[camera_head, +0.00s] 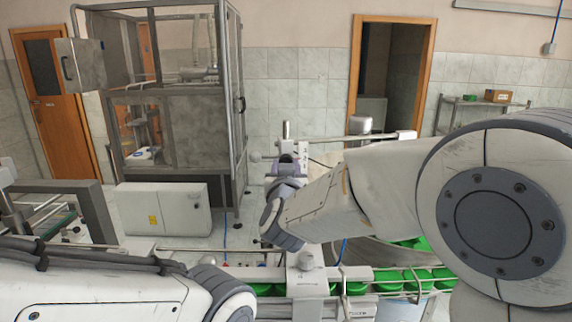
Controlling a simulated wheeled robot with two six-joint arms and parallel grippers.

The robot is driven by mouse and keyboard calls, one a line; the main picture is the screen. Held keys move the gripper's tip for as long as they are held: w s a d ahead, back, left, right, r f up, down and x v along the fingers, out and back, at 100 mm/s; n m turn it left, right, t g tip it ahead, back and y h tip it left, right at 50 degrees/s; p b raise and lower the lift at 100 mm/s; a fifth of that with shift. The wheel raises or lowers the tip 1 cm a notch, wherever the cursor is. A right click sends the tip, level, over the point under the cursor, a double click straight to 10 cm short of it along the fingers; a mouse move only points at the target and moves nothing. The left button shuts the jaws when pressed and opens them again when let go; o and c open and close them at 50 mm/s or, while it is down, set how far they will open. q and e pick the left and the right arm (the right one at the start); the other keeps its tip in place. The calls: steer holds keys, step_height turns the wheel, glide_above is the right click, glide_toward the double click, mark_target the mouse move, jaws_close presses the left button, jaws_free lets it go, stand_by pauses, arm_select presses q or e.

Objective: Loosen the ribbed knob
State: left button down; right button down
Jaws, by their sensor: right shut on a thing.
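My right arm reaches in from the right, and its gripper (287,163) is at a grey upright post (286,131) above the conveyor. The gripper is small in the picture and partly hidden by my own wrist. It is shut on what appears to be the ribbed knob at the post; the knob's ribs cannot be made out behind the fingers. My left arm crosses the lower left, and its gripper is out of the picture.
A conveyor rail (262,273) carries green caps (388,281) along the front. A round feeder bowl (375,252) with green caps lies behind my right arm. A horizontal bar (348,138) extends right from the post. A framed machine cabinet (180,130) stands at the back left.

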steer(key=shift+r, duration=0.1)
stand_by(0.3)
steer(key=shift+c, duration=2.2)
jaws_free()
steer(key=s+b, duration=0.3)
steer(key=s, duration=0.7)
steer(key=shift+s+b, duration=0.25)
steer(key=shift+b, duration=0.05)
